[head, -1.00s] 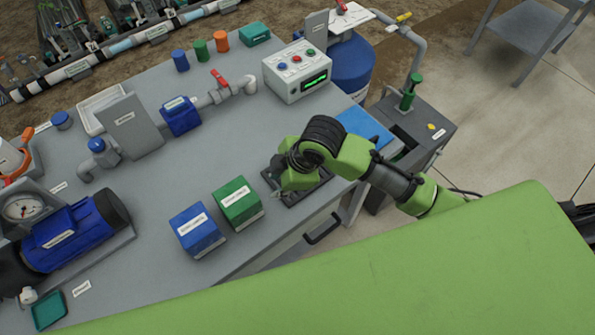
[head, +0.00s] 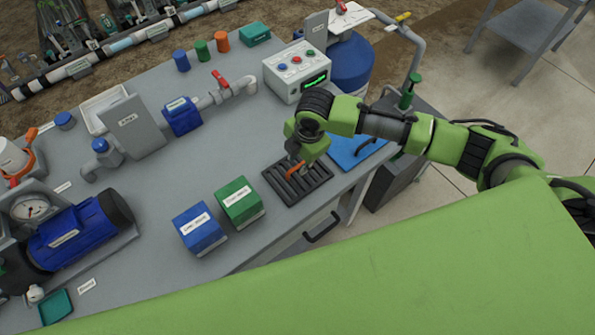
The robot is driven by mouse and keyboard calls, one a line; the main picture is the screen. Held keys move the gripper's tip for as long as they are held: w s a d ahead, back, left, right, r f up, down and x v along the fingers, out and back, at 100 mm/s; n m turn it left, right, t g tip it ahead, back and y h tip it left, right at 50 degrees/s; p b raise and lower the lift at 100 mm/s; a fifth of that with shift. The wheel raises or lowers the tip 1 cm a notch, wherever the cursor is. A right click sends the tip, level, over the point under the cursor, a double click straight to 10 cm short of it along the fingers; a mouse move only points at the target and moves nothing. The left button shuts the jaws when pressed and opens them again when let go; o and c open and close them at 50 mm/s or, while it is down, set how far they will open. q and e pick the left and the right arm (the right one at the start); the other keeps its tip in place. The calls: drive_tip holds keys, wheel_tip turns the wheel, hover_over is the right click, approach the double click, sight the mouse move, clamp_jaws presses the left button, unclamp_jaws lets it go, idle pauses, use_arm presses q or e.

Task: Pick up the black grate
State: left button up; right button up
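The black grate (head: 284,191), a slotted dark rectangle, lies at the front right edge of the grey bench. My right gripper (head: 295,164) is over the grate's far half, pointing down. A small orange piece (head: 297,169) shows at its fingertips. I cannot tell whether it is part of the grate, or whether the fingers are closed on it. The arm comes in from the right. My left gripper is not in view.
A green box (head: 238,203) and a blue box (head: 199,229) stand left of the grate. A control box (head: 296,70) with buttons stands behind it. Bare bench surface lies behind the grate.

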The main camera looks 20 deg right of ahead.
sight(298, 166)
drive_tip(key=shift+w+f+p, duration=0.25)
drive_tip(key=shift+f+p, duration=0.05)
drive_tip(key=shift+f, duration=0.6)
drive_tip(key=shift+w+f+p, duration=0.25)
drive_tip(key=shift+f, duration=0.7)
drive_tip(key=shift+w+f+p, duration=0.25)
drive_tip(key=shift+f+p, duration=0.05)
drive_tip(key=shift+f, duration=0.6)
clamp_jaws()
